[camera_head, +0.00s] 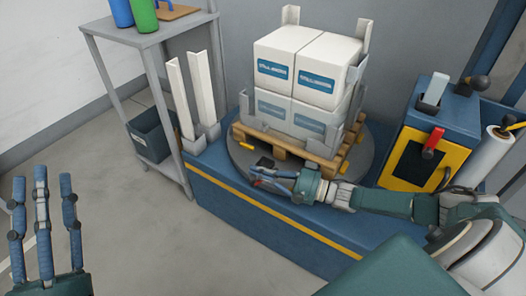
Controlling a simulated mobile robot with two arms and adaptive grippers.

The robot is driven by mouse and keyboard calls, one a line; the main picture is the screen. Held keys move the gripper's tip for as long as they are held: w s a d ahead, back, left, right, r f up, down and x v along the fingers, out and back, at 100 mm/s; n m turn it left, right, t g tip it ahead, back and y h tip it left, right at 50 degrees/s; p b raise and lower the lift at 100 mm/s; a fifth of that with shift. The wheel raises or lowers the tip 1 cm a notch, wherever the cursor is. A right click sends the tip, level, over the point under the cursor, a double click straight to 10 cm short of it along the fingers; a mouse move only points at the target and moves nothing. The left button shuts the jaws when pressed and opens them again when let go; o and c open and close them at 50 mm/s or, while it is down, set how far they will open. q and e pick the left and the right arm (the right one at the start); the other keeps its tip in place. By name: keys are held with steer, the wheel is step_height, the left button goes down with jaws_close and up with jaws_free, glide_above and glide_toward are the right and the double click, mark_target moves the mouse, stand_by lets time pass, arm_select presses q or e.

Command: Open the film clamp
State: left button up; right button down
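A small dark part (265,162) on the front left of the round turntable (241,154) looks like the film clamp; it is too small to tell if it is open or shut. My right gripper (265,178) is at the turntable's front edge, just in front of this part, with its fingers pointing left. A small red bit shows by its fingertips. I cannot tell whether the fingers touch or hold anything. My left gripper (42,215) is at the lower left, fingers spread upward, open and empty, far from the turntable.
A wooden pallet (284,147) with stacked white boxes (297,62) stands on the turntable. White corner posts (182,100) stand left of it. A blue control box (425,130) with a red lever and a film roll (490,158) are at the right. A grey shelf (130,37) is at the left.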

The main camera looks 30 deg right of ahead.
arm_select(q)
steer(key=shift+w+f+g, duration=0.35)
steer(key=shift+f+g, duration=0.05)
steer(key=shift+f, duration=0.2)
arm_select(e)
steer(key=shift+s, duration=0.15)
arm_select(q)
steer(key=shift+f, duration=0.15)
arm_select(e)
steer(key=shift+s, duration=0.1)
stand_by(0.8)
steer(key=shift+s+d, duration=0.25)
steer(key=shift+s, duration=0.05)
steer(key=v, duration=1.1)
